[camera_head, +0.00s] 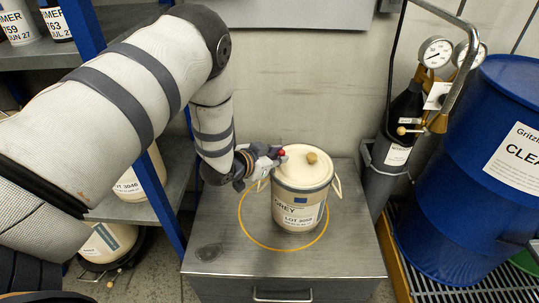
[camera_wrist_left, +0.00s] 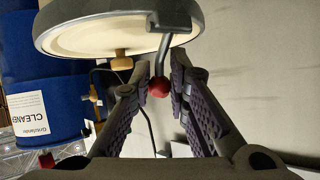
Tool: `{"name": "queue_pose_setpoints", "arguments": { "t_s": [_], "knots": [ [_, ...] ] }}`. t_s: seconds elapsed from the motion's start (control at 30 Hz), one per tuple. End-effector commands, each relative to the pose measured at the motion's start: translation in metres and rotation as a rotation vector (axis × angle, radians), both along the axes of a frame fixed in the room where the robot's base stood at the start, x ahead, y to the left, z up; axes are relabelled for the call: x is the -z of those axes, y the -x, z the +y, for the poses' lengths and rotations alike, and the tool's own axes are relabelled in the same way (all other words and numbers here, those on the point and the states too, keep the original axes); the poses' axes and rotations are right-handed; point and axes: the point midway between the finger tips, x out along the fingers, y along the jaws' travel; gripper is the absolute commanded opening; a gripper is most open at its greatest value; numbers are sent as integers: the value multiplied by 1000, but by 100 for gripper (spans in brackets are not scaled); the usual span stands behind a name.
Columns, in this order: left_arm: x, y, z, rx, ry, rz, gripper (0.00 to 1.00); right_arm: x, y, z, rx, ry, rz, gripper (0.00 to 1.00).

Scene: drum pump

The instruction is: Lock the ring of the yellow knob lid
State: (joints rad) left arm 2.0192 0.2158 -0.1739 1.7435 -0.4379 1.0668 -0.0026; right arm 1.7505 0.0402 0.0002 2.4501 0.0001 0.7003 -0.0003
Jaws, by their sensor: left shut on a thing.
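A bent grey lever (camera_wrist_left: 165,42) with a red ball end (camera_wrist_left: 158,87) extends from the ring. My left gripper (camera_head: 270,160) is shut on the lever's red end, which sits between the fingertips (camera_wrist_left: 159,84). My right gripper is out of view.
The grey cabinet (camera_head: 235,255) has bare top around the pail. Right of it are a dark cylinder (camera_head: 398,150) with gauges and a large blue drum (camera_head: 455,205). A shelf (camera_head: 170,185) with a blue post stands at left. A wall is behind.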

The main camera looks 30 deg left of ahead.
Motion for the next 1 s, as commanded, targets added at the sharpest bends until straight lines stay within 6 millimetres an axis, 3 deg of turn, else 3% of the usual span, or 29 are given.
{"name": "queue_pose_setpoints", "arguments": {
  "t_s": [0.03, 0.5, 1.0],
  "knots": [
    [-5, -4, -3, 4, -31, 20, 0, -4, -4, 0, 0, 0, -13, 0],
    [12, -12, -12, 3, -295, 307, 0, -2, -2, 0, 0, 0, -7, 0],
    [18, -14, -15, 1, -409, 430, 0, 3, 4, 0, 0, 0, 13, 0]
  ]
}}
